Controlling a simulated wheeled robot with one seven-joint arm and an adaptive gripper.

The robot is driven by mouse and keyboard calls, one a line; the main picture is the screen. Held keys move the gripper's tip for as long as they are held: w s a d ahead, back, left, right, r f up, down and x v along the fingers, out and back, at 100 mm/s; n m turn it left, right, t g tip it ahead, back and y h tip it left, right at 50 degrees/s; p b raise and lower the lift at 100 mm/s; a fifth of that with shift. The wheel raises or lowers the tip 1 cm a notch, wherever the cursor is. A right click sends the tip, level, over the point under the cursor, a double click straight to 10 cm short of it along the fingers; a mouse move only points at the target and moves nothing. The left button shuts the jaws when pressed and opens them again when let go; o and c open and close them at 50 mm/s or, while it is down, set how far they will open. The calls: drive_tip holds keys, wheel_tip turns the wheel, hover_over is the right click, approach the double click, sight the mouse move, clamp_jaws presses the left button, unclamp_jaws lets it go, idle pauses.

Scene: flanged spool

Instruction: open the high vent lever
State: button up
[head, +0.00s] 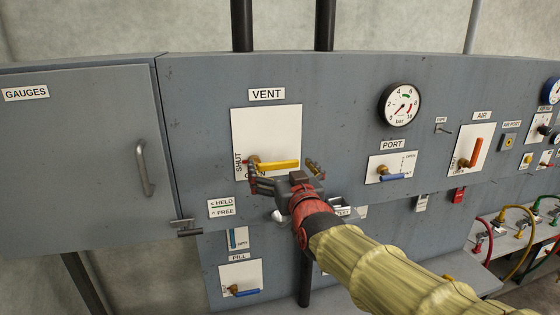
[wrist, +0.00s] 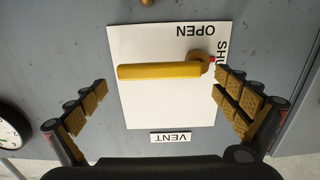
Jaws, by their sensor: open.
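The vent lever (head: 279,164) is a yellow handle on a brass pivot, on a white plate (head: 268,125) under the VENT label. It lies level, its free end pointing right in the head view. The plate reads SHUT at the left and OPEN below, partly covered by my gripper. In the wrist view, which is upside down, the lever (wrist: 155,71) points left from its pivot. My gripper (head: 284,173) is open in front of the plate's lower part. In the wrist view its padded fingers (wrist: 160,84) stand apart, one beyond each end of the lever. Contact is not visible.
A gauge (head: 399,104) and the PORT plate with a blue lever (head: 391,178) are to the right. A red-orange AIR lever (head: 475,151) is farther right. The GAUGES door (head: 80,160) with its protruding handle (head: 143,168) is left. A blue FILL lever (head: 246,293) is below.

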drive_tip(key=shift+w+a, duration=0.1)
drive_tip(key=shift+w, duration=0.3)
drive_tip(key=c, duration=1.5)
drive_tip(key=shift+c, duration=0.8)
